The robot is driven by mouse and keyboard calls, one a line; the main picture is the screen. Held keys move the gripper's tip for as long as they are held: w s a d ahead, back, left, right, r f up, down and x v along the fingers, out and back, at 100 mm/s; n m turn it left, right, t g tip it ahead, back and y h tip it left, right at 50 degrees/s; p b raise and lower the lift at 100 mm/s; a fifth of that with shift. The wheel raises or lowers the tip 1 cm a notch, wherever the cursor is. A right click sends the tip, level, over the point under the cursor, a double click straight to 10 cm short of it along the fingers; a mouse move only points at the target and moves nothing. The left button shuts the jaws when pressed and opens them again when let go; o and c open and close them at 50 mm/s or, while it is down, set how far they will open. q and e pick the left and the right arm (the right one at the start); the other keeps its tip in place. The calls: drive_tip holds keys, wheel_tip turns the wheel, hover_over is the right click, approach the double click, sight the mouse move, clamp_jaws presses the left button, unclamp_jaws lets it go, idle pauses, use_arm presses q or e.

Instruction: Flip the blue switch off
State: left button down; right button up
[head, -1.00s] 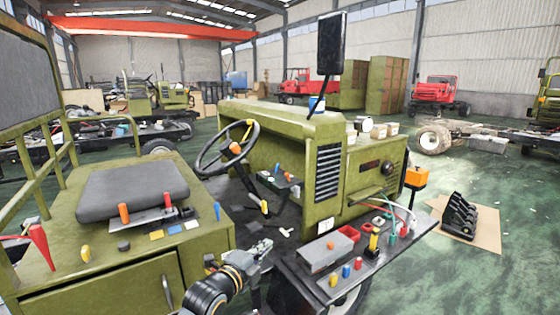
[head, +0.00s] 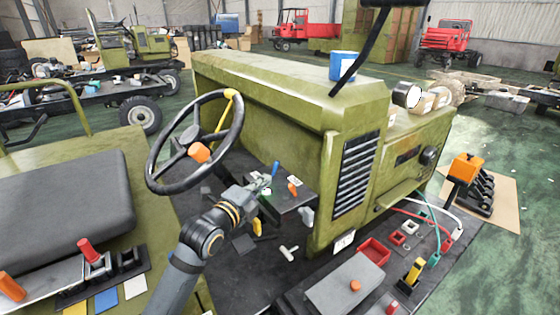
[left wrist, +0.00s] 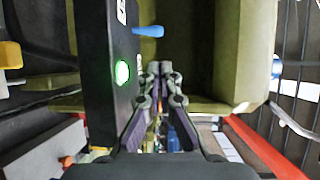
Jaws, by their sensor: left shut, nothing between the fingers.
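The blue switch (head: 275,169) is a small lever on a black control box (head: 291,203) beside the steering wheel. It also shows in the left wrist view (left wrist: 148,31), sticking out sideways from the box near the top. A round green light (left wrist: 122,72) glows on the box near it. My left gripper (head: 263,184) is shut and empty, close to the blue switch in the head view. In the left wrist view its fingertips (left wrist: 160,69) are below the lever, with a visible gap. I cannot tell whether they touch the box. My right gripper is not in view.
The steering wheel (head: 195,143) with an orange knob is just left of my arm. An orange lever (head: 292,189) stands on the same box. The green hood (head: 290,90) rises behind.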

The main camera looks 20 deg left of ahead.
sight(275, 168)
use_arm(q)
drive_tip(key=shift+s, duration=0.15)
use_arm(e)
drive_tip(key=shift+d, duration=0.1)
use_arm(q)
drive_tip(key=shift+w+r, duration=0.15)
drive_tip(key=shift+w, duration=0.35)
drive_tip(key=p+x, duration=0.3)
drive_tip(key=x, duration=0.4)
drive_tip(key=shift+w+d, duration=0.2)
drive_tip(key=shift+w, duration=0.05)
drive_tip(key=shift+x, duration=0.8)
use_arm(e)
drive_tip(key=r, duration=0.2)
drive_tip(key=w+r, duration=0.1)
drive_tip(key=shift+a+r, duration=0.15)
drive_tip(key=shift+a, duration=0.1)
